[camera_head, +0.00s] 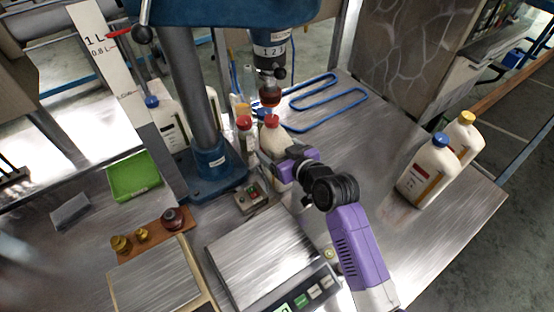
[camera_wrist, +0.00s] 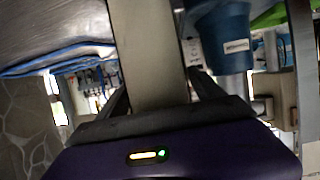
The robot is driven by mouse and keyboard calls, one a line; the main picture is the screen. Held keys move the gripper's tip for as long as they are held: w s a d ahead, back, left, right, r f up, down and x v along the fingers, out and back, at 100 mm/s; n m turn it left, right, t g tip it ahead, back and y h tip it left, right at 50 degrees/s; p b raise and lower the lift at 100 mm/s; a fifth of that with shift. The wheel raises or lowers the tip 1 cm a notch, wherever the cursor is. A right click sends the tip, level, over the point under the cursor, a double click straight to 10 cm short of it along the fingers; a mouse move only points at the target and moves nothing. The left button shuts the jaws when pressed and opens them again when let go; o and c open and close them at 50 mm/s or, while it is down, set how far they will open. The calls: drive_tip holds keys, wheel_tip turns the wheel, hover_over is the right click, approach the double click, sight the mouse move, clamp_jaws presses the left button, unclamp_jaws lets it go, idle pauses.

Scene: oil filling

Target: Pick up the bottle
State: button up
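A cream bottle with a red cap (camera_head: 273,138) stands upright on the metal table, close to the column of the blue machine. My gripper (camera_head: 290,168) is at its right side, low on its body. In the wrist view the pale bottle body (camera_wrist: 150,50) runs between the two dark fingers of my gripper (camera_wrist: 160,90). The fingers lie close along both sides of it. Whether they press on it cannot be told. The bottle's lower part is partly hidden by my gripper in the head view.
A red-capped container (camera_head: 244,128) stands just left of the bottle, and a nozzle (camera_head: 270,92) hangs above it. A scale (camera_head: 262,250) lies in front. Blue-capped (camera_head: 428,172) and yellow-capped (camera_head: 464,135) bottles stand at right. The table between is clear.

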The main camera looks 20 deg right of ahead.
clamp_jaws()
drive_tip(key=shift+r, duration=0.2)
drive_tip(key=shift+w+r, duration=0.1)
